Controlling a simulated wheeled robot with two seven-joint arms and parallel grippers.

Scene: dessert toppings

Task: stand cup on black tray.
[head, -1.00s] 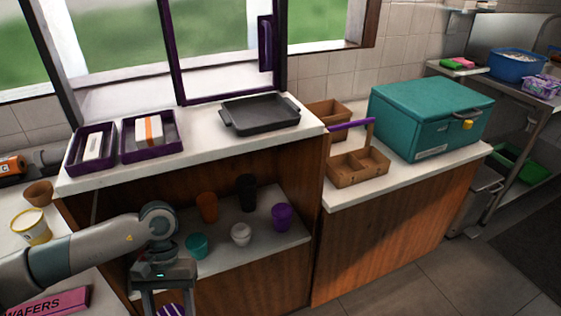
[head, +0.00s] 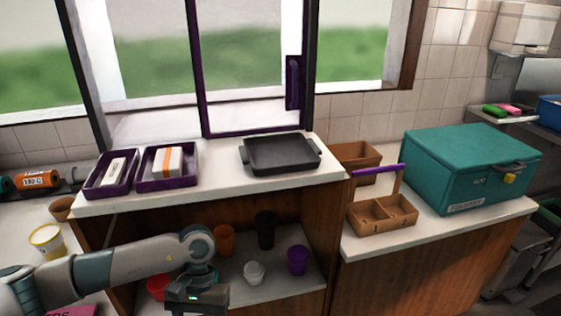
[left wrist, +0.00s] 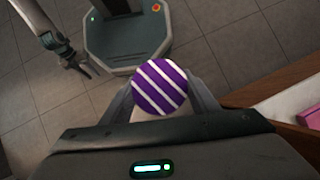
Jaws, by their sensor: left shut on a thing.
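The black tray (head: 280,152) lies flat and empty on the raised white counter by the window. My left gripper (head: 196,298) is low in front of the shelf, at the bottom of the head view, its fingertips cut off. In the left wrist view it is shut on a round purple cup with white diagonal stripes (left wrist: 160,87), held between the fingers above the floor. The cup's far side is hidden. My right gripper (left wrist: 80,64) shows small at the upper left of the left wrist view, away from the cup; its opening is unclear.
Purple bins (head: 168,167) stand left of the tray. A wooden caddy (head: 382,215) and teal box (head: 468,170) stand on the right counter. The shelf below holds several cups, including orange (head: 224,240), black (head: 265,229), white (head: 254,272) and purple (head: 298,260).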

